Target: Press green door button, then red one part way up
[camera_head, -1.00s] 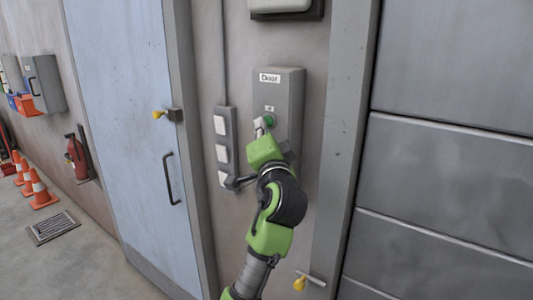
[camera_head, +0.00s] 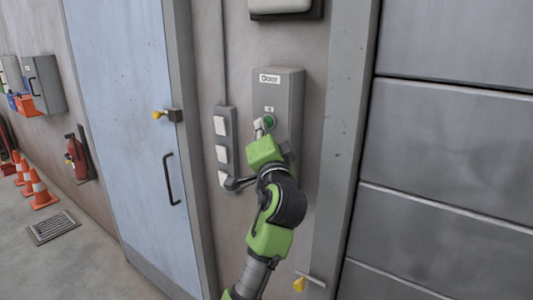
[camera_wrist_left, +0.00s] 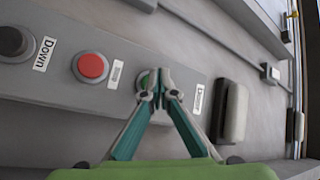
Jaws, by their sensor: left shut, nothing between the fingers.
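A grey control box (camera_head: 278,90) labelled "Door" is on the wall. Its green button (camera_head: 269,120) shows beside my left gripper (camera_head: 261,125), which is shut and empty with its fingertips at the button. In the left wrist view, the fingertips (camera_wrist_left: 159,84) partly cover the green button (camera_wrist_left: 144,79); I cannot tell whether they touch it. The red button (camera_wrist_left: 91,67) is to its left, followed by a black button (camera_wrist_left: 13,42) labelled "Down". My arm hides these two in the head view. The grey panelled door (camera_head: 455,135) is at the right. My right gripper is out of view.
A strip of white switches (camera_head: 221,153) is left of the box. Farther left is a blue door (camera_head: 125,110) with a black handle. A fire extinguisher (camera_head: 76,155) and orange cones (camera_head: 40,192) stand farther left. A yellow-handled lever (camera_head: 301,283) is below.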

